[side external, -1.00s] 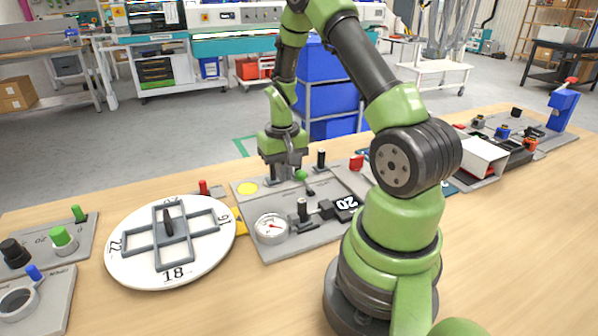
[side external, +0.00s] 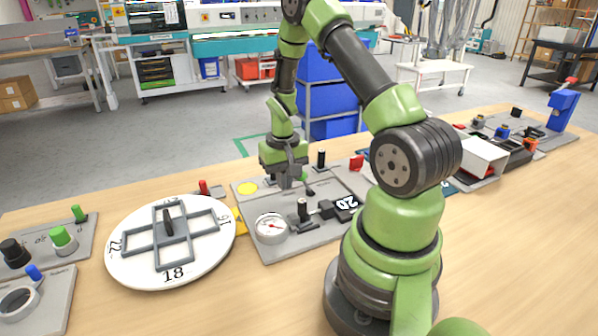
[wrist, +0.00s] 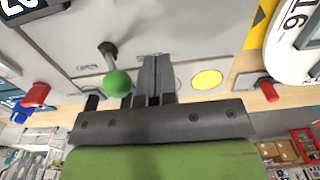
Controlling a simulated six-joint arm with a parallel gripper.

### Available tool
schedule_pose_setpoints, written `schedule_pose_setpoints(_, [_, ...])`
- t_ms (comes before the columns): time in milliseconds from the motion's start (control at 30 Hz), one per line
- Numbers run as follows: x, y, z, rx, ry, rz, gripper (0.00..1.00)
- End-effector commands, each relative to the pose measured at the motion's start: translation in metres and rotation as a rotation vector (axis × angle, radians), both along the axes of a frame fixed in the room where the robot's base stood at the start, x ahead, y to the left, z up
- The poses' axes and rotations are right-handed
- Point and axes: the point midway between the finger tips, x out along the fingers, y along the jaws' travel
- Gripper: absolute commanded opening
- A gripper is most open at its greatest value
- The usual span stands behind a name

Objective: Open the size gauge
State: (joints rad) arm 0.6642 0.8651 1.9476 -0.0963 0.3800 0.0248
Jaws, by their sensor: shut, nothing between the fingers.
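A grey panel (side external: 274,246) carries a round dial (side external: 270,228), black blocks with a "20" label (side external: 345,203) and a short black lever with a green ball knob (wrist: 117,83). The frames do not show clearly which part is the size gauge. "OPEN" is printed beside the lever in the wrist view. My gripper (wrist: 154,82) is shut and empty, pointing down low over the panel's far side. Its fingers are just right of the green knob in the wrist view; I cannot tell whether they touch it. In the side view the gripper partly hides the knob.
A yellow disc (wrist: 207,79) is on the panel close to the fingers. A black post (side external: 321,159) stands at its far edge. A white numbered disc (side external: 125,270) with a grey frame lies to the left. Bare table (side external: 290,285) lies in front.

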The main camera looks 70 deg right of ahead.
Motion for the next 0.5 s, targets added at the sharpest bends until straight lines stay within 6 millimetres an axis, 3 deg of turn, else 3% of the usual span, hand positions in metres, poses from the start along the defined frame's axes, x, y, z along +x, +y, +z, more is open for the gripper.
schedule_pose_setpoints(500, [-0.018, -0.018, 0.0, 0.0, 0.0, -0.003, 0.0])
